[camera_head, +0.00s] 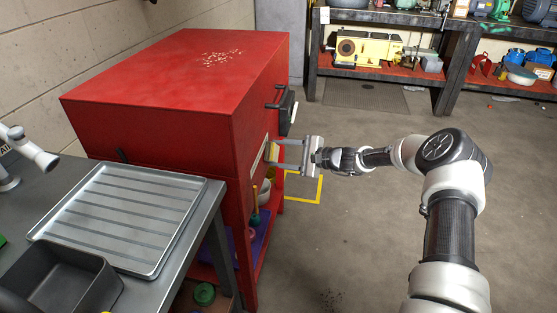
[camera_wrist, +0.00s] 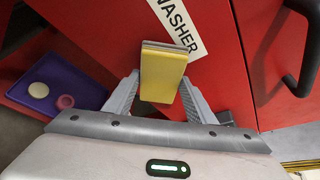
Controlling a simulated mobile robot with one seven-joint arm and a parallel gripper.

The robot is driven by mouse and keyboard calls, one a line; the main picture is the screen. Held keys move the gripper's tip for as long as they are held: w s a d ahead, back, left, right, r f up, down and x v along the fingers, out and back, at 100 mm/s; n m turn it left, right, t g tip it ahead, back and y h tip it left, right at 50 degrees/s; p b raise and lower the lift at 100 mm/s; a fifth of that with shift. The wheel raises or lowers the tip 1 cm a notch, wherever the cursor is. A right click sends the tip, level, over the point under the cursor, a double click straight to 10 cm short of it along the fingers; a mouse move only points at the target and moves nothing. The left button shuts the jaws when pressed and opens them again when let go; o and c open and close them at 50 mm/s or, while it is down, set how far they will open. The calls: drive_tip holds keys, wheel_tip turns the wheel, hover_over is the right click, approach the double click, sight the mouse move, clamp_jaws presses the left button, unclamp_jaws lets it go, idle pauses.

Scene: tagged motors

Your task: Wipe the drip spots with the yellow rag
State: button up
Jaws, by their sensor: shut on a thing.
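My gripper (camera_wrist: 160,86) is shut on a yellow block-like rag (camera_wrist: 162,72), which stands out between the two fingers. In the head view my gripper (camera_head: 276,153) is at the front of the red washer cabinet (camera_head: 150,95), and the rag shows as a small yellow patch (camera_head: 273,151). The rag is close to the cabinet's white label (camera_wrist: 178,22); I cannot tell if they touch. Pale speckles (camera_head: 221,58) lie on the cabinet's top, well above my gripper. Dark specks (camera_head: 331,299) mark the floor; I cannot tell which are drip spots.
A black handle (camera_head: 288,112) juts from the cabinet front, above my gripper. A grey bench with a ribbed metal tray (camera_head: 125,215) and a dark bin (camera_head: 62,283) stands at left. A purple tray (camera_wrist: 55,97) lies on the cabinet's lower shelf. The floor at right is mostly clear.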

sight(273, 161)
drive_tip(key=shift+a+r, duration=0.1)
drive_tip(key=shift+a, duration=0.05)
drive_tip(key=shift+s+a+p, duration=0.25)
drive_tip(key=shift+s+p, duration=0.05)
drive_tip(key=shift+s, duration=0.6)
drive_tip(key=shift+s+a+p, duration=0.25)
drive_tip(key=shift+s, duration=0.6)
drive_tip(key=shift+s+a, duration=0.2)
drive_tip(key=shift+s, duration=0.05)
drive_tip(key=s+d, duration=0.1)
drive_tip(key=d, duration=0.5)
drive_tip(key=shift+d, duration=0.25)
drive_tip(key=shift+s+d, duration=0.15)
drive_tip(key=shift+d, duration=0.55)
drive_tip(key=shift+s+d, duration=0.1)
drive_tip(key=shift+d, duration=0.55)
